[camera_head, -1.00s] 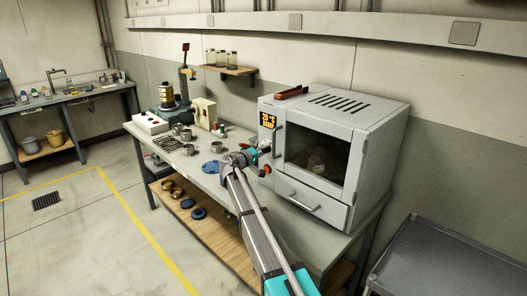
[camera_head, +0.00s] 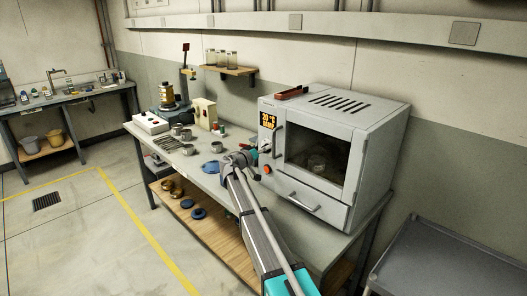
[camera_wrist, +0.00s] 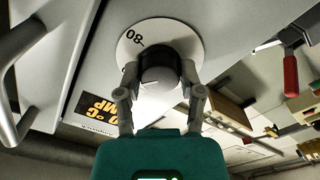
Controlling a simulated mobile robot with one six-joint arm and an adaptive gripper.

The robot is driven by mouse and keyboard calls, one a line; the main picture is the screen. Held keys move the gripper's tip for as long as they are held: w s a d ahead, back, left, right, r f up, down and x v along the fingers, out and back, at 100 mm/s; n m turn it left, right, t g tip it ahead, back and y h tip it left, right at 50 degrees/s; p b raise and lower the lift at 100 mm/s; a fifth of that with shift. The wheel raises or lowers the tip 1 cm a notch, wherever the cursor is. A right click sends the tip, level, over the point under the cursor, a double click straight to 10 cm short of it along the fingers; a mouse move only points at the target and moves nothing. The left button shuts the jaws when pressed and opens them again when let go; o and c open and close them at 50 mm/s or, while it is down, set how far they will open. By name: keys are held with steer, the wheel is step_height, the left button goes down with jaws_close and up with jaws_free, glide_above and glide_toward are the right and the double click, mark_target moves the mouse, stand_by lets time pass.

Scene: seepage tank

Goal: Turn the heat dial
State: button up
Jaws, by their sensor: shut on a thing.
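The heat dial is a dark round knob (camera_wrist: 158,60) on a pale round plate (camera_wrist: 178,30) printed with "80" in the wrist view. A short white mark shows near the knob's rim. The dial sits on the front of the grey oven (camera_head: 375,125), below its orange-lit display (camera_head: 268,120). My gripper (camera_wrist: 163,74) has one finger on each side of the knob and is shut on it. In the head view my gripper (camera_head: 252,156) is at the oven's left front panel and partly hides the dial.
An orange button (camera_head: 267,170) sits just below the dial. The oven door handle (camera_head: 279,141) stands out close to its right. Metal cups (camera_head: 187,135) and a blue disc (camera_head: 211,167) lie on the bench to the left.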

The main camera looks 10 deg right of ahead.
steer(key=shift+s, duration=0.1)
steer(key=o, duration=1.2)
steer(key=shift+c, duration=0.2)
steer(key=v, duration=1.2)
